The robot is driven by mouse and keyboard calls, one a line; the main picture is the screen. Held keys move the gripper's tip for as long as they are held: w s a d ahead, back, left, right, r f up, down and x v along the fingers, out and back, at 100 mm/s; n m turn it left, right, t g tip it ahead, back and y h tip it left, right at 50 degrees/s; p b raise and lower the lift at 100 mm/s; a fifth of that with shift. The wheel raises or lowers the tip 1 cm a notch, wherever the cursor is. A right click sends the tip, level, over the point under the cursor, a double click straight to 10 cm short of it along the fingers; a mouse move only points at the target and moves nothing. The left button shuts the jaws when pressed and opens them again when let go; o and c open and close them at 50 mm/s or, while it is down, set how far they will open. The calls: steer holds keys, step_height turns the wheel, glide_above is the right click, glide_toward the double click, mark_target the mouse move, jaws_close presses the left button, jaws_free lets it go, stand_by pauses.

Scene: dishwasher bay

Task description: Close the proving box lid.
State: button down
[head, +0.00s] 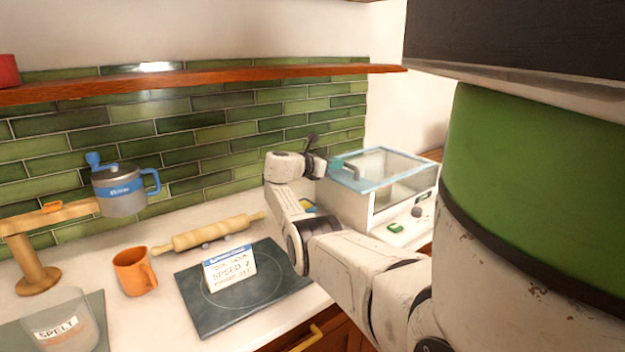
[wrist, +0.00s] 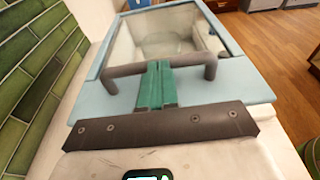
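The proving box (head: 350,209) stands at the right end of the counter, a pale box with clear panels. Its lid (head: 372,183) is a clear pane in a light blue frame and lies about flat over the box top; I cannot tell if a small gap is left. In the wrist view the lid (wrist: 245,88) fills the middle, with a dark grey bar handle (wrist: 128,70) on its near edge. My gripper (head: 350,166) is at the lid's left edge. Its teal fingers (wrist: 158,72) are together, crossing over the handle; I cannot tell if they touch it.
A dark hob (head: 235,310) with a sign card (head: 230,268), a rolling pin (head: 210,233) and an orange mug (head: 133,271) lie left of my arm. A wooden shelf (head: 200,79) runs along the green tiled wall. Wooden floor (wrist: 282,50) shows beyond the box.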

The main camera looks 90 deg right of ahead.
mark_target(346, 172)
steer(key=b+x, duration=0.1)
steer(key=x, duration=0.3)
steer(key=shift+r+b, duration=0.2)
steer(key=shift+b, duration=0.15)
steer(key=shift+s+d+r, duration=0.15)
steer(key=shift+s+d, duration=0.15)
steer(key=shift+s+r, duration=0.1)
steer(key=shift+w+a+r+p, duration=0.25)
steer(key=shift+w+p, duration=0.1)
steer(key=shift+p, duration=0.2)
steer(key=v, duration=1.3)
steer(key=shift+w+a+f+p, duration=0.15)
steer(key=shift+w+f+p, duration=0.05)
steer(key=shift+w+p, duration=0.2)
